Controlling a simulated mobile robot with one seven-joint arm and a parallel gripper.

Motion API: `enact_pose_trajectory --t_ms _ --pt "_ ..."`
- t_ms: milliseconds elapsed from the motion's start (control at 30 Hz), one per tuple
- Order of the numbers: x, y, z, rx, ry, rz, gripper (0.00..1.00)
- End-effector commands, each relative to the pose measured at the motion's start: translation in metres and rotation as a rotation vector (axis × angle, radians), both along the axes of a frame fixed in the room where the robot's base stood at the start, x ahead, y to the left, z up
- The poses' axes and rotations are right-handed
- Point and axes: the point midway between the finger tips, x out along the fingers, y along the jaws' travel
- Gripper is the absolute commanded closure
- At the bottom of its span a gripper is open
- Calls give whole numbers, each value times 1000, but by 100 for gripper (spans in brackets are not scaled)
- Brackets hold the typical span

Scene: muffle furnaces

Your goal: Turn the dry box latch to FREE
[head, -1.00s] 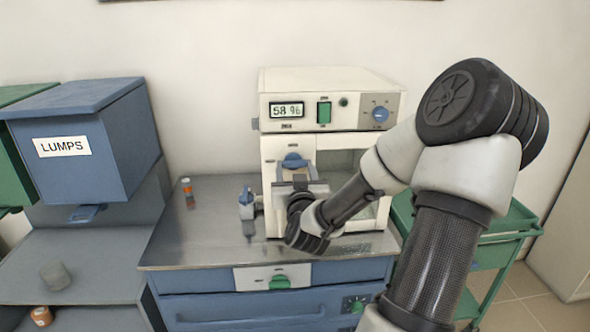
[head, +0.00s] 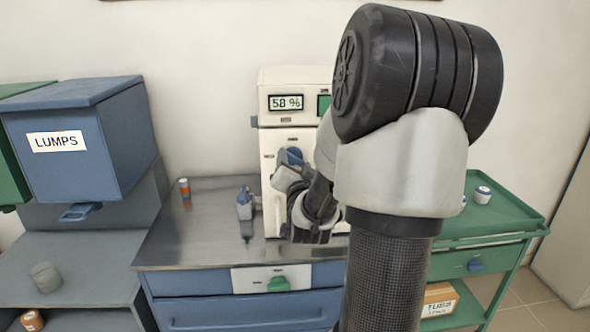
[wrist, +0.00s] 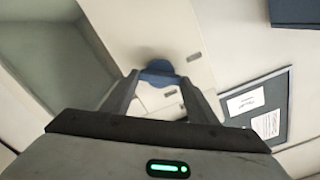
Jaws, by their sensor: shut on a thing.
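The dry box (head: 292,100) is a white cabinet on the steel-topped bench, with a display reading 58 %. Its blue latch (head: 292,156) is on the left part of the front. My gripper (head: 281,167) is at the latch, its fingers on it, and my arm covers the right part of the box. In the wrist view the blue latch (wrist: 158,72) shows between the tips of my gripper (wrist: 157,80), which is shut on it. The small labels beside the latch are too blurred to read, so I cannot tell which mark it points to.
A blue LUMPS bin (head: 90,130) is at the far left. A green cart (head: 500,225) is at the right.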

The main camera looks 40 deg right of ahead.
Motion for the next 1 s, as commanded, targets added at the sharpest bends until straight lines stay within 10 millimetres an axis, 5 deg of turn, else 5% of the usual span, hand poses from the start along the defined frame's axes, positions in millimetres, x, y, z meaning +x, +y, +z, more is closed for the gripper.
enact_pose_trajectory --t_ms 1000 --pt "1 0 -1 739 -456 5 69"
